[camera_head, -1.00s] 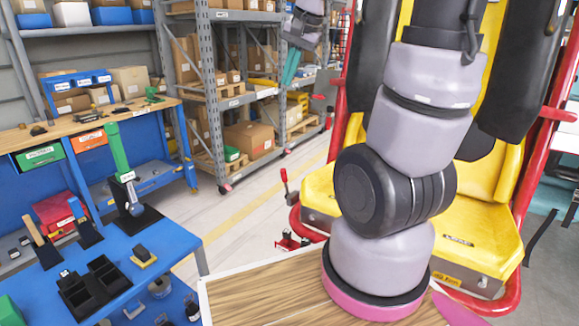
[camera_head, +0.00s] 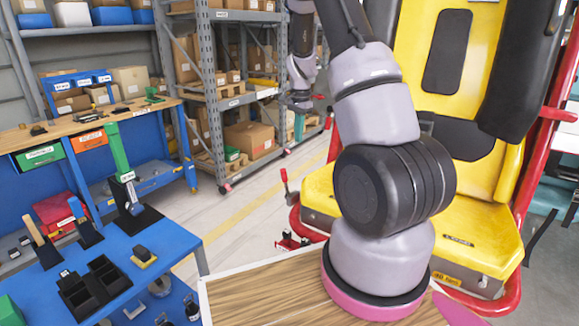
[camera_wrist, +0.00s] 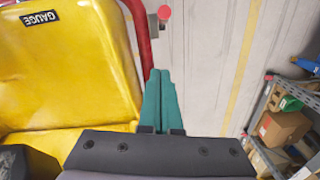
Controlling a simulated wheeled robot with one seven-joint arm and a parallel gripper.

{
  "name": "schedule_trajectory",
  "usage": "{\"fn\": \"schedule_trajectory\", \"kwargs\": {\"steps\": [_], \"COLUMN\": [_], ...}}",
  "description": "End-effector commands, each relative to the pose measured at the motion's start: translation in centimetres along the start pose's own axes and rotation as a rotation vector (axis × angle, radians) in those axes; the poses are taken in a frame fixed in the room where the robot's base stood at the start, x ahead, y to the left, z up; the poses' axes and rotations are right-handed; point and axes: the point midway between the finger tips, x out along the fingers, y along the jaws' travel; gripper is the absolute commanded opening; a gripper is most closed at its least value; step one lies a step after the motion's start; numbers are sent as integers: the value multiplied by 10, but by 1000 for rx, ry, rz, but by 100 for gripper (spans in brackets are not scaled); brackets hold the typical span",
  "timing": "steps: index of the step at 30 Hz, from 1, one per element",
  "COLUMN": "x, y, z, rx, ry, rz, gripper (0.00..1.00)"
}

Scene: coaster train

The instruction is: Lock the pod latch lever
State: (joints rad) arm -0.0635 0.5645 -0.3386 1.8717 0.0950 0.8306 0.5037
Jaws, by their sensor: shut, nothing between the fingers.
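The pod latch lever (camera_head: 285,182) stands roughly upright beside the left edge of the pod, with a red grip on a thin shaft. The pod has a yellow seat (camera_head: 456,232) and a red tube frame (camera_head: 517,280). My gripper (camera_head: 299,138) hangs above the lever in the head view, its teal fingers pointing down. In the wrist view my gripper (camera_wrist: 158,72) has its teal fingers together and empty. A red round end (camera_wrist: 164,12), which looks like the lever's grip seen from above, lies beyond the fingertips, apart from them.
The yellow seat (camera_wrist: 60,70) and red tube (camera_wrist: 136,30) lie close on the left in the wrist view. Shelving with boxes (camera_head: 250,140) stands behind. A blue tool bench (camera_head: 175,238) is at left.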

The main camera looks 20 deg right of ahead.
Motion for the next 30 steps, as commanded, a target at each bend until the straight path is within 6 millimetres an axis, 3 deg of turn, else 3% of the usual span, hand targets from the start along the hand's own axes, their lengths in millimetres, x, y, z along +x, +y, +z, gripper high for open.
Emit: {"fn": "schedule_trajectory", "kwargs": {"steps": [10, 24, 30], "x": [9, 102, 107], "y": [0, 1, 0], "z": [0, 1, 30], "rx": [-1, -2, -4], "ry": [-1, -2, -1], "rz": [0, 1, -1], "gripper": [0, 0, 0]}}
